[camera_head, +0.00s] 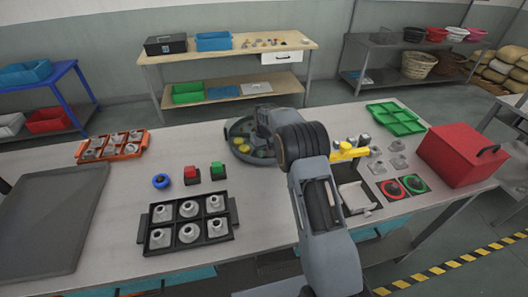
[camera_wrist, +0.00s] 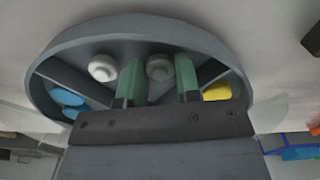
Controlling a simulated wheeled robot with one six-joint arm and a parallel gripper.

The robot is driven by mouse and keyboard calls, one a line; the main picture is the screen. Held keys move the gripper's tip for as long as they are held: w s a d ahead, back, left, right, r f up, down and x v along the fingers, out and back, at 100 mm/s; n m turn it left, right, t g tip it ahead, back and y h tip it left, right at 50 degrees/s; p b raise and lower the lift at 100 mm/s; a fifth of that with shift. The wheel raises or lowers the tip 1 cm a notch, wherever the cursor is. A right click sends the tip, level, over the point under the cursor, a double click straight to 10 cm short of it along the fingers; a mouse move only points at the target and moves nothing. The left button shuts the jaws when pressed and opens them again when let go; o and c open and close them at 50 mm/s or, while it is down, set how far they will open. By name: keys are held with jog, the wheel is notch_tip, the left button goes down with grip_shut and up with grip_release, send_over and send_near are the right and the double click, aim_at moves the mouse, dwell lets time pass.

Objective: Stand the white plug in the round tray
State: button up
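The round tray (camera_head: 232,146) is grey, with walls that divide it into compartments. It stands at the back middle of the table in the head view and fills the top of the wrist view (camera_wrist: 70,48). My gripper (camera_wrist: 160,72) reaches into it, its two green fingers on either side of a white plug (camera_wrist: 160,67), with no clear gap beside it. I cannot tell whether this plug touches the tray floor. A second white plug (camera_wrist: 102,68) stands left of the fingers. In the head view my arm hides the gripper and part of the tray.
Blue pieces (camera_wrist: 68,98) and a yellow piece (camera_wrist: 216,92) lie in other compartments. A red box (camera_head: 455,158) stands right.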

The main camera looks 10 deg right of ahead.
jog(key=o, duration=0.5)
jog(key=shift+f, duration=0.1)
jog(key=shift+w+r, duration=0.1)
jog(key=shift+r, duration=0.3)
notch_tip(320, 180, up, 13)
jog(key=shift+r+b, duration=0.1)
jog(key=shift+b, duration=0.6)
